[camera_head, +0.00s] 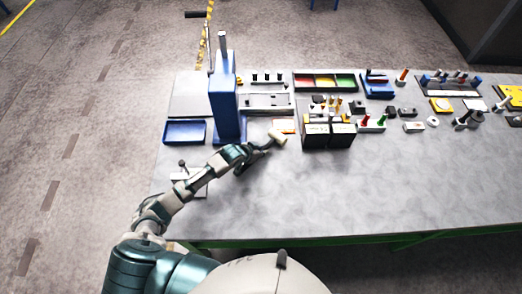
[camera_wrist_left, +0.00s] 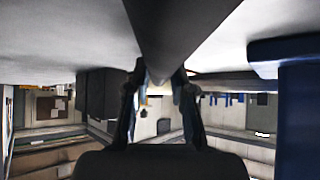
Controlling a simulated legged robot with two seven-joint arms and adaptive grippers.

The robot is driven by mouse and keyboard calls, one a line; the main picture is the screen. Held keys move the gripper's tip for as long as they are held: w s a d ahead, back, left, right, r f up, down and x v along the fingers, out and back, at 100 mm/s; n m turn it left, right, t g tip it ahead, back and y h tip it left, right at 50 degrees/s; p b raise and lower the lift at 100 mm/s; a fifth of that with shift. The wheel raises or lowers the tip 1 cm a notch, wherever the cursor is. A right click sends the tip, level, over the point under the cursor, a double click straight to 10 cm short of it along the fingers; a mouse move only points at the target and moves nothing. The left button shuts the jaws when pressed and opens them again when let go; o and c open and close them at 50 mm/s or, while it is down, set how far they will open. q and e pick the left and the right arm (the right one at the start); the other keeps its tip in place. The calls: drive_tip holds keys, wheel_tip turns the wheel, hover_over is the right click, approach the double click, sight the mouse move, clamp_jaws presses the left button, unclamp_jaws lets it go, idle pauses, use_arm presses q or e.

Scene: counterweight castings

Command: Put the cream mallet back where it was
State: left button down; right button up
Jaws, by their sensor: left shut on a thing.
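The cream mallet shows its pale head (camera_head: 278,137) in the head view, near the middle of the grey table (camera_head: 330,195). My left gripper (camera_head: 266,147) is just left of and below that head, shut on the mallet. In the left wrist view the gripper's two dark fingers (camera_wrist_left: 160,82) close around a dark bar that runs up towards the camera's top edge, seemingly the mallet's handle. The fingers hide part of the handle. Whether the mallet touches the table I cannot tell. My right gripper is not in view.
A tall blue column (camera_head: 226,108) stands just left of the mallet, and a black block fixture (camera_head: 329,136) just right. A blue tray (camera_head: 184,142) lies left. Three coloured bins (camera_head: 325,80) and several small parts line the back. The table's front right is clear.

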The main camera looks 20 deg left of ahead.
use_arm(q)
drive_tip(key=c, duration=1)
unclamp_jaws()
drive_tip(key=shift+f, duration=0.1)
drive_tip(key=shift+r, duration=0.2)
drive_tip(key=v, duration=1.1)
drive_tip(key=shift+s+a+r, duration=0.15)
drive_tip(key=shift+s, duration=0.1)
drive_tip(key=shift+s+r, duration=0.1)
drive_tip(key=shift+r, duration=0.05)
